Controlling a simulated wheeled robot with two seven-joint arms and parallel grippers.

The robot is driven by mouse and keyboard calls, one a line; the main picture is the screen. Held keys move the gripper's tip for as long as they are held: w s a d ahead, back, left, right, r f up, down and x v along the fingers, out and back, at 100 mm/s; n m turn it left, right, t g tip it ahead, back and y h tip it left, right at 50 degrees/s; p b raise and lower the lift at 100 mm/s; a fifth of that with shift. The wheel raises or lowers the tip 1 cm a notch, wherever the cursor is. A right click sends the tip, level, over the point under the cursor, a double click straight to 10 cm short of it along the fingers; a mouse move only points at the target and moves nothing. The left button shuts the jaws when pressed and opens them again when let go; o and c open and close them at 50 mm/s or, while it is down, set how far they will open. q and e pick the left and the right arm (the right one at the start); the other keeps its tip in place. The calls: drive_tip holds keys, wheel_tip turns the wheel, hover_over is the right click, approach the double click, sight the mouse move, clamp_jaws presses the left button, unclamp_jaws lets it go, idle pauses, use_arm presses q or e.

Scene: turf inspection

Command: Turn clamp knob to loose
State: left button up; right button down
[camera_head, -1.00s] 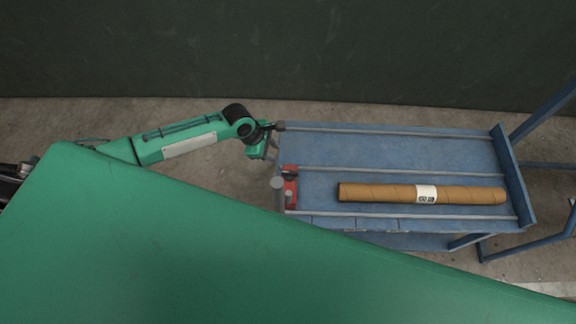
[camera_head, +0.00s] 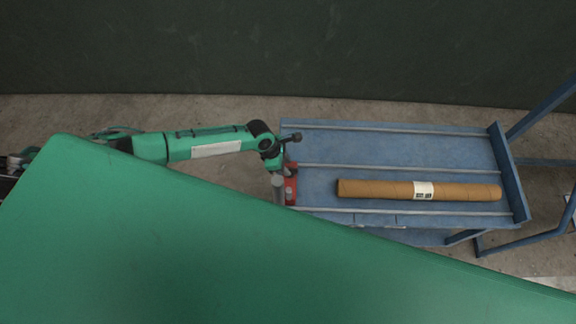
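A red clamp (camera_head: 291,188) sits at the left end of a blue bench (camera_head: 390,148). A grey round-topped part (camera_head: 278,182), which looks like the clamp's knob, stands at its left side. My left gripper (camera_head: 279,169) is just above this part in the picture, close to the clamp. The green wrist hides part of the clamp's upper end. The fingers are too small and covered to tell whether they are open or touch the knob. My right gripper is not in view.
A brown cardboard tube (camera_head: 380,189) with a white label lies on the bench, right of the clamp. Metal rails run along the bench, and a raised blue end plate (camera_head: 511,172) closes its right end. The bench's upper part is clear. A dark wall (camera_head: 300,50) stands behind.

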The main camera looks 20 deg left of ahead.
use_arm(q)
drive_tip(key=shift+x, duration=1.1)
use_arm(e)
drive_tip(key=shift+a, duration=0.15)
use_arm(q)
drive_tip(key=shift+c, duration=0.4)
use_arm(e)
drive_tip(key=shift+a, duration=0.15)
use_arm(q)
clamp_jaws()
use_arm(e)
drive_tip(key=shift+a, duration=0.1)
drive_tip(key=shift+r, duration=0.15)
